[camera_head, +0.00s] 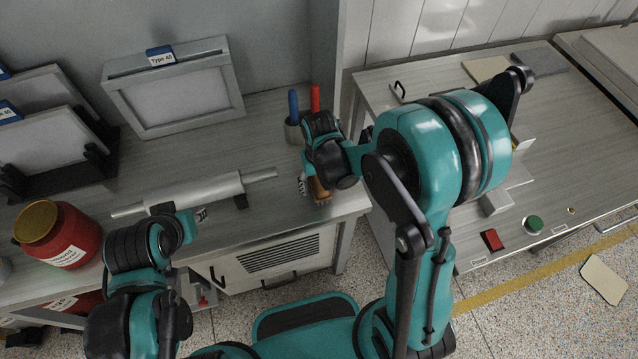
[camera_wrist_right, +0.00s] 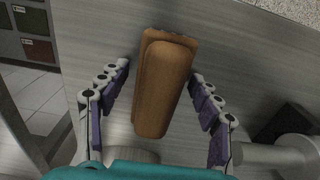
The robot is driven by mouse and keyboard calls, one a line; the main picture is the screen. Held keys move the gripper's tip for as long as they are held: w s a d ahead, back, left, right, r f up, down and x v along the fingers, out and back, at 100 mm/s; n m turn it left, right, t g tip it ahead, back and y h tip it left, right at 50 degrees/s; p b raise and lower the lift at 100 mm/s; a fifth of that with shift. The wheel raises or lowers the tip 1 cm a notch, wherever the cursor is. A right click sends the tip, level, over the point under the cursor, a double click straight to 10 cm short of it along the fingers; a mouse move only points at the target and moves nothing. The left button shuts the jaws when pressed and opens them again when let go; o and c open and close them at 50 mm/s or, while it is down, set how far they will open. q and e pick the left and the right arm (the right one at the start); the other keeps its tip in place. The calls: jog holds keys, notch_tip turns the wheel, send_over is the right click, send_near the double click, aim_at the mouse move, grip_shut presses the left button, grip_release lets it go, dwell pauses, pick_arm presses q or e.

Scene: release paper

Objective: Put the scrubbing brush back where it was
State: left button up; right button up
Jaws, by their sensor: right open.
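The scrubbing brush (camera_head: 320,195) has a brown wooden body and lies near the front right edge of the left table. In the right wrist view the brush (camera_wrist_right: 162,92) lies between the spread fingers of my right gripper (camera_wrist_right: 162,74). A gap shows on each side, so the gripper is open around it and not gripping. In the head view my right gripper (camera_head: 310,186) is low at the brush and partly hides it. My left gripper (camera_head: 188,226) is over the front of the table, left of the brush; its fingers are not clear.
A grey roller (camera_head: 195,194) lies left of the brush. A cup (camera_head: 294,130) with blue and red handles stands behind it. A red jar (camera_head: 55,235) stands at the left. A framed panel (camera_head: 175,95) stands at the back. The right table (camera_head: 440,85) is across a gap.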

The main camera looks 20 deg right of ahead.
jog(key=shift+r+p, duration=0.25)
jog(key=shift+p, duration=0.05)
notch_tip(320, 180, up, 11)
jog(key=p, duration=0.3)
jog(key=shift+s+p, duration=0.15)
jog(key=shift+p, duration=0.15)
jog(key=s+d+r+t, duration=0.4)
jog(key=s+r+t, duration=0.3)
jog(key=s+r, duration=0.2)
jog(key=shift+s+d+r, duration=0.15)
jog(key=shift+s+d, duration=0.1)
jog(key=shift+d, duration=0.1)
